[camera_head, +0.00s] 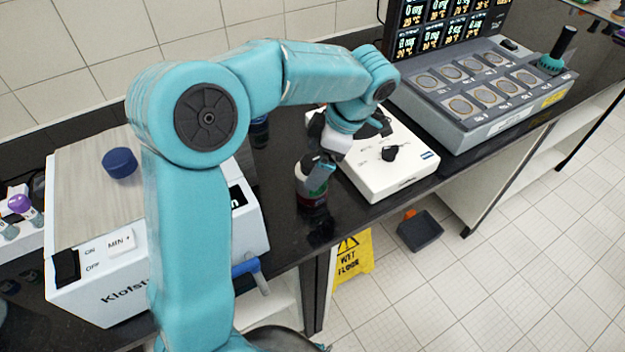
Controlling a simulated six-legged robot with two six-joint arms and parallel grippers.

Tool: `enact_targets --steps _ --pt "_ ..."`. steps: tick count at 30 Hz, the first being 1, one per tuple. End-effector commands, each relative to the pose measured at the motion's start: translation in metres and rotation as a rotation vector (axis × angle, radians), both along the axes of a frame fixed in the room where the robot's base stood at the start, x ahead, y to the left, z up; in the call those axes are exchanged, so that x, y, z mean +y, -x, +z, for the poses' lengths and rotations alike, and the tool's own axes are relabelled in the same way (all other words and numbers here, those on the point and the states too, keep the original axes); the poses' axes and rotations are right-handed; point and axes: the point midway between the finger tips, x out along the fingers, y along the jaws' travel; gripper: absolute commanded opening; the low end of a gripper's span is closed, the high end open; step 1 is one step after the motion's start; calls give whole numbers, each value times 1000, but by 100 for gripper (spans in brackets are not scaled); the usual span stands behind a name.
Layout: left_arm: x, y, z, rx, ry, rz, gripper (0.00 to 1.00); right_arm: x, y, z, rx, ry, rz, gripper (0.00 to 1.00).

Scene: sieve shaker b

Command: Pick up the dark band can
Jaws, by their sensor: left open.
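A small can (311,198) with dark and reddish parts stands near the front edge of the black bench, in front of the white device; I take it for the dark band can. My left gripper (319,172) reaches down over it from above and is open. The fingers cover the can's upper part, and I cannot tell whether they touch it. A dark blue round item (260,131) stands farther back, partly hidden by my left arm. My right gripper is not in view.
The white device (392,172) with a black knob stands close to the right of the gripper. A Klofst-marked box (90,220) with a blue cap (120,162) is at left. A grey multi-position unit (490,95) is at back right. A yellow wet floor sign (353,262) stands below the bench edge.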

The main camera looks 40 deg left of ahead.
Motion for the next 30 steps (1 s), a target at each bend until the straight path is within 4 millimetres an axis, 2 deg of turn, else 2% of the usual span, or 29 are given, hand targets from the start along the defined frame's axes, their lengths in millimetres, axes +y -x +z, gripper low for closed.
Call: enact_targets --steps 8,16,17,18,23,24,30 --pt "13 9 -39 4 0 0 100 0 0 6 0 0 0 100" --pt "15 9 -43 2 0 -1 100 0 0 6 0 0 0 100" --pt "15 9 -43 2 0 -1 97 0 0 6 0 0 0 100" --pt "14 9 -43 2 0 -1 84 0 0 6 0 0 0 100" --pt "14 9 -43 2 0 -1 32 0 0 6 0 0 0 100" --pt "15 9 -42 1 -1 0 27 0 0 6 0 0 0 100" --pt "14 9 -42 0 -1 0 27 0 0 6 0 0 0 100"
